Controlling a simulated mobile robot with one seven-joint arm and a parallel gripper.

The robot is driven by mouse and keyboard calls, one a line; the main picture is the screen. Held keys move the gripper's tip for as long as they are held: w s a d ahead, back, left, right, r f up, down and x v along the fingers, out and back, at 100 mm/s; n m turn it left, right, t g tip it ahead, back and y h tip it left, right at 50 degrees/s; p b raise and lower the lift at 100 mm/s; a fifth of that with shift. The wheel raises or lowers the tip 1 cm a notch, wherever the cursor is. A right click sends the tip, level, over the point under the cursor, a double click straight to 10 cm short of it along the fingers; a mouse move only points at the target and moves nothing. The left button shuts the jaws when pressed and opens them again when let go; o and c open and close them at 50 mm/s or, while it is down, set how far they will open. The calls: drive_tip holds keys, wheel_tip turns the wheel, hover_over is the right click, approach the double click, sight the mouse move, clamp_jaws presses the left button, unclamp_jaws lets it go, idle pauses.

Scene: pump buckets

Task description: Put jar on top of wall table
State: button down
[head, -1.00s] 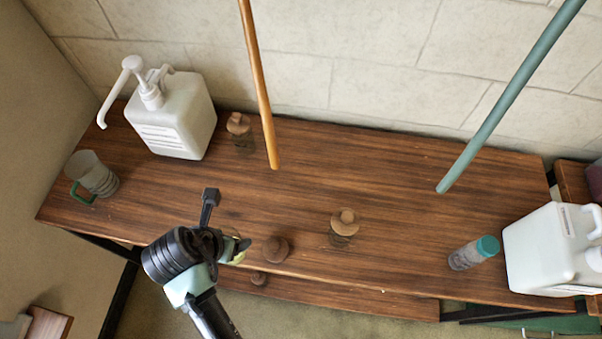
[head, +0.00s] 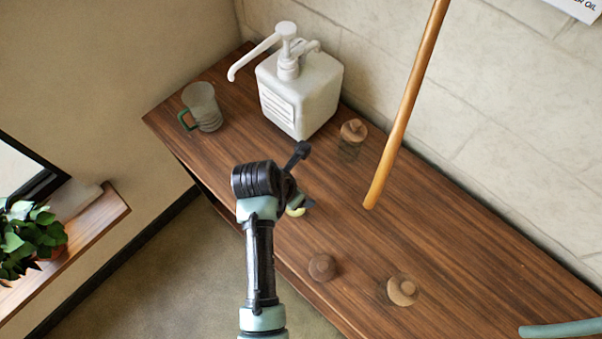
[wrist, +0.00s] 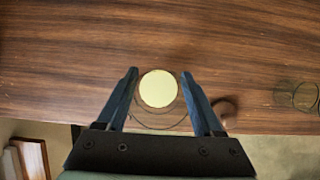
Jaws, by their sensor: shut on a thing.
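My gripper (head: 303,204) is over the front edge of the long wooden table (head: 375,245) along the wall. In the wrist view its two fingers (wrist: 159,76) close around a clear glass jar with a round pale yellow lid (wrist: 158,88). In the head view only a bit of the pale lid (head: 295,211) shows; my wrist hides the rest. The jar looks to be over the table's front edge; I cannot tell whether it touches the wood.
A white pump jug (head: 300,95), a grey mug (head: 202,107) and a cork-topped glass jar (head: 352,131) stand on the table's left part. A brown knob-like lid (head: 322,267) and another cork-topped jar (head: 402,290) are to the right. An orange pole (head: 405,110) hangs above. A plant (head: 32,235) is at left.

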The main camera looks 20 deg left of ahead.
drive_tip(key=shift+w+f, duration=0.1)
drive_tip(key=shift+f, duration=2.05)
drive_tip(key=shift+f, duration=0.15)
drive_tip(key=shift+c, duration=0.2)
unclamp_jaws()
drive_tip(key=v, duration=1.2)
drive_tip(key=shift+p, duration=0.4)
